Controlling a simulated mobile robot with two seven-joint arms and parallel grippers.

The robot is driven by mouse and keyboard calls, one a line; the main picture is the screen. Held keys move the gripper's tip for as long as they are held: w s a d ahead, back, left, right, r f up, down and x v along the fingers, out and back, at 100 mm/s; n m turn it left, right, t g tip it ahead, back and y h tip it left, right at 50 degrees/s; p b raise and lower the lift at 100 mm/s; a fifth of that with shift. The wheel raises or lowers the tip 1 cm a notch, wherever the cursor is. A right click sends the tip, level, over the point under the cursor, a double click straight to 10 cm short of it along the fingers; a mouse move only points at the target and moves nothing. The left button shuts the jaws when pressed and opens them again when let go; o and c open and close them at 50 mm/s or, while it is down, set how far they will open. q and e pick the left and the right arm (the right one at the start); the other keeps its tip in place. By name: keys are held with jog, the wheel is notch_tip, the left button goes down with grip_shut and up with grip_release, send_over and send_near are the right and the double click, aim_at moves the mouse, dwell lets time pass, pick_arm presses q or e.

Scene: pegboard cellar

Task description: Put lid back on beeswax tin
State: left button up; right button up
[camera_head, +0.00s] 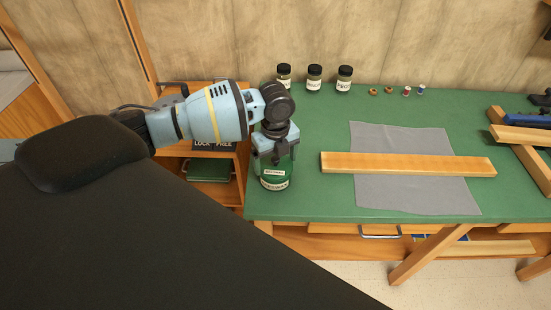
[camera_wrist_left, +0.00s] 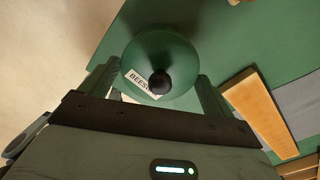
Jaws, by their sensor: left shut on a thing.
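The green beeswax tin (camera_head: 274,184) stands upright near the left front corner of the green bench top, with a pale label on its front. My left gripper (camera_head: 274,158) is directly above it, pointing down, shut on the green lid (camera_head: 289,167). In the left wrist view the round lid (camera_wrist_left: 170,55) with its black knob and a "BEESW…" label sits between the two fingers (camera_wrist_left: 160,84). The lid is on or just over the tin's top; I cannot tell whether it is seated. My right gripper is not in view.
A wooden board (camera_head: 408,164) lies on a grey cloth (camera_head: 385,195) to the right. Three dark-lidded jars (camera_head: 314,78) and several small items stand along the back. Wooden pieces and a blue tool lie at the far right. The bench's front edge is close to the tin.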

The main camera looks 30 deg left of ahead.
pick_arm(q)
jog(key=shift+f, duration=0.1)
dwell(0.3)
dwell(0.4)
dwell(0.4)
jog(key=shift+f, duration=0.1)
jog(key=o, duration=0.7)
